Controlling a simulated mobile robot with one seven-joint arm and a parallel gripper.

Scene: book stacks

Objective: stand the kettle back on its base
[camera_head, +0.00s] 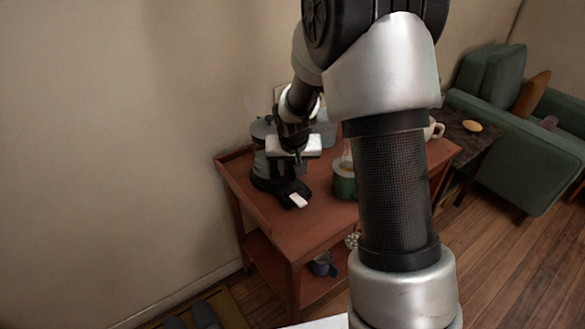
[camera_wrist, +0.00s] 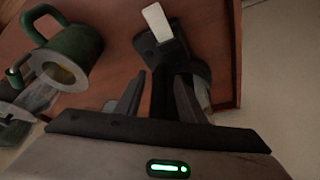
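The kettle (camera_head: 262,164), grey with a dark lid, stands upright at the left end of the red-brown table. It is over its black base (camera_head: 284,190), which has a white tab at the front. In the wrist view the base (camera_wrist: 172,48) lies beyond the fingertips. My gripper (camera_head: 298,160) is at the kettle's handle side. In the wrist view my gripper (camera_wrist: 160,82) has its fingers apart, with the dark upright handle (camera_wrist: 161,96) between them and narrow gaps showing. My gripper hides part of the kettle; I cannot tell whether it is fully seated.
A green pot (camera_head: 344,180) stands on the table (camera_head: 318,215) right of the kettle; it also shows in the wrist view (camera_wrist: 82,45). A pale mug (camera_head: 434,129) is farther right. The wall (camera_head: 130,150) is close behind. A green armchair (camera_head: 525,150) stands at right.

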